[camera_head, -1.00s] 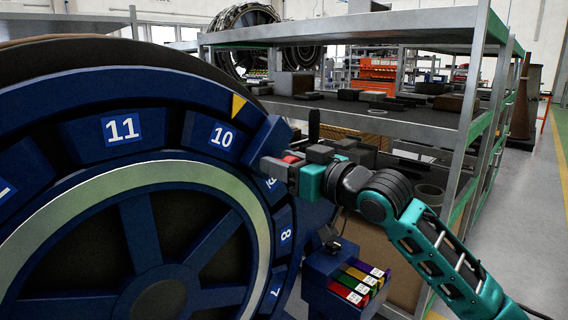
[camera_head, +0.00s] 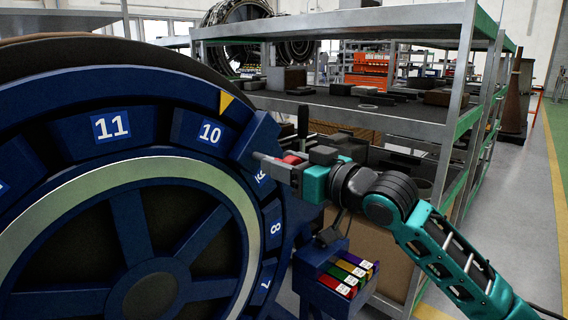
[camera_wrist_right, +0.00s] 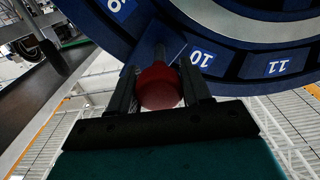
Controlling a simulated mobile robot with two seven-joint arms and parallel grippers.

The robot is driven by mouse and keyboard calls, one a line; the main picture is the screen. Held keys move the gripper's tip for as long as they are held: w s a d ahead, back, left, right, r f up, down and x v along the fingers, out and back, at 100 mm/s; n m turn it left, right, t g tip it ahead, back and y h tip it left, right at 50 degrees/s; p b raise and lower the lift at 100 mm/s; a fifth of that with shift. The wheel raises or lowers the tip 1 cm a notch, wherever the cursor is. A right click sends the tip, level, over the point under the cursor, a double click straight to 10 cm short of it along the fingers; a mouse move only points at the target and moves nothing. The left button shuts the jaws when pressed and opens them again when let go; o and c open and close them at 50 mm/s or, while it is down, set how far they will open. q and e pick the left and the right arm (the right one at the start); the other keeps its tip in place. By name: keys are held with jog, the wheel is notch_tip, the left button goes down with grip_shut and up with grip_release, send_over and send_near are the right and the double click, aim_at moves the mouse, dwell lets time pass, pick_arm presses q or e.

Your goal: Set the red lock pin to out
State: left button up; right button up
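The red lock pin (camera_wrist_right: 160,86) shows in the right wrist view as a round red knob between the two dark fingers of my right gripper (camera_wrist_right: 159,75). The fingers lie close against both its sides, and the gripper looks shut on it. A short dark stem shows beyond the knob, towards the blue wheel rim. In the head view my right gripper (camera_head: 276,167) is at the right edge of the wheel, just below the number 10 plate, with a bit of the red pin (camera_head: 292,159) showing; the rest is hidden by the gripper. My left gripper is not in view.
The large blue numbered wheel (camera_head: 128,222) fills the left. A blue holder (camera_head: 318,290) with several coloured labelled bars stands below my right gripper. A metal shelf rack (camera_head: 450,120) with grey and brown boxes is behind my arm. The floor at the far right is clear.

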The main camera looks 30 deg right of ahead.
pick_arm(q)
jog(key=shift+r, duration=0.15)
pick_arm(e)
jog(key=o, duration=0.3)
pick_arm(q)
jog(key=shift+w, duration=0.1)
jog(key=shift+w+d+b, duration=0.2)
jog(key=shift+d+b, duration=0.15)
jog(key=shift+b, duration=0.2)
pick_arm(e)
jog(key=shift+v, duration=6.5)
jog(key=shift+d, duration=0.1)
